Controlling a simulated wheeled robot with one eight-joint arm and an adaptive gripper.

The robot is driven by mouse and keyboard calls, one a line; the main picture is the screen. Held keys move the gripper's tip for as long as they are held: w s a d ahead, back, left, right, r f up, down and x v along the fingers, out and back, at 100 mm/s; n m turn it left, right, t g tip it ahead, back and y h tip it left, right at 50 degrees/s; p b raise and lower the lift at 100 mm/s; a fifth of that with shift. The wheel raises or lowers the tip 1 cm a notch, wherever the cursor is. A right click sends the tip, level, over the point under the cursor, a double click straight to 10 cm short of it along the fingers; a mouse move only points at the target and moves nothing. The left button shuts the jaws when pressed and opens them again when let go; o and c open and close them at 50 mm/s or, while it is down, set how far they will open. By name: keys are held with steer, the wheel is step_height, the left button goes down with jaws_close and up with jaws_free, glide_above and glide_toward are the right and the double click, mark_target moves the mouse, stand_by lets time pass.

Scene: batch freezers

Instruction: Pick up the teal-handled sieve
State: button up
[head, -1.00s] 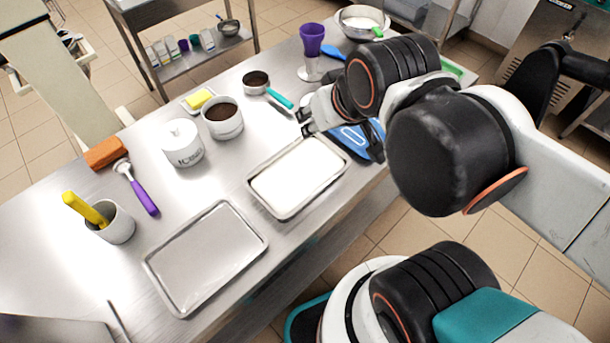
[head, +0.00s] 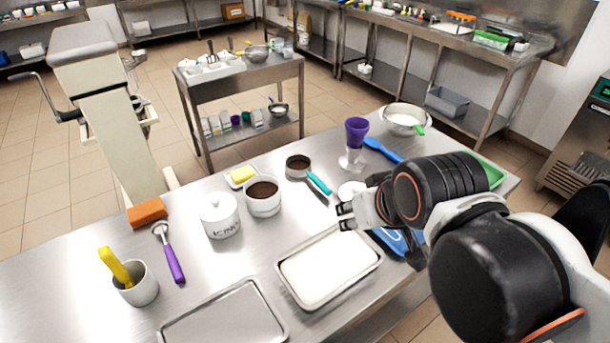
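The teal-handled sieve (head: 298,166) lies on the steel table, right of a white pot of dark powder. Its round head looks dark inside, and its teal handle (head: 319,183) points toward the lower right. My gripper (head: 341,217) is just beyond the handle's end, nearer the camera and apart from the sieve. Its fingers point left and look spread, with nothing seen between them. My arm reaches in from the right and hides part of the table there.
The white pot (head: 263,205) and a lidded sugar pot (head: 221,224) stand to the left. A purple-topped cup (head: 355,140) stands behind my gripper. A tray with white contents (head: 283,291) lies in front. A bowl (head: 404,130) with a green handle stands at the back.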

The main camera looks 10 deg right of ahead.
stand_by(0.4)
steer(key=shift+c, duration=1.4)
step_height(320, 180, down, 3)
steer(key=b, duration=0.3)
steer(key=shift+w+f, duration=0.1)
steer(key=shift+f, duration=0.05)
